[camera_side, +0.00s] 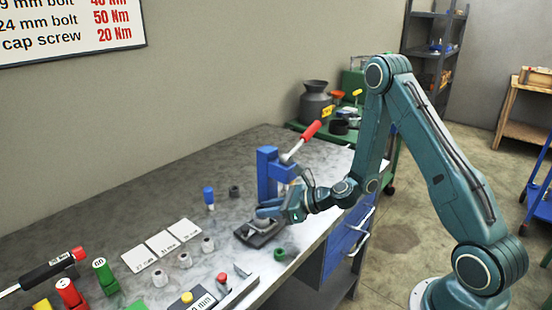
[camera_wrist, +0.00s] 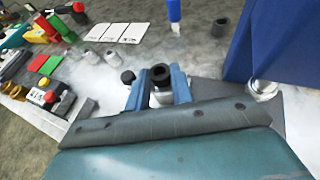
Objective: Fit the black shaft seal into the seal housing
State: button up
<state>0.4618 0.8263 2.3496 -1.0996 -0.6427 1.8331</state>
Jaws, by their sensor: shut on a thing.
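My gripper (camera_wrist: 160,84) is shut on a black ring with a hole, which looks like the shaft seal (camera_wrist: 162,74); it sits between the two blue fingertips in the wrist view. A pale grey part shows just below the ring between the fingers; I cannot tell whether it touches. In the side view my gripper (camera_side: 266,211) is low over a dark base plate (camera_side: 262,240) with a light round metal part on it, perhaps the seal housing, mostly hidden by the gripper. The seal itself cannot be made out in the side view.
A blue press (camera_side: 267,168) with a red-handled lever (camera_side: 311,130) stands just behind my gripper. A blue-topped tool (camera_side: 209,197) and a dark part (camera_side: 234,190) stand behind. Cards (camera_side: 160,243) and several grey parts lie left.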

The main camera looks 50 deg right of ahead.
jog(key=shift+f, duration=0.4)
dwell(0.7)
jog(key=shift+r, duration=0.5)
dwell(0.3)
jog(key=shift+w+a+r, duration=0.1)
jog(key=shift+a+r, duration=0.05)
jog(key=shift+r, duration=0.45)
notch_tip(320, 180, up, 10)
jog(key=a+m+h, duration=0.1)
jog(key=shift+s+f+t, duration=0.25)
jog(key=shift+t, duration=0.05)
notch_tip(320, 180, down, 6)
jog(key=d+n+y, duration=0.1)
jog(key=shift+w+d, duration=0.15)
jog(key=shift+d, duration=0.05)
dwell(0.3)
jog(key=shift+f, duration=0.4)
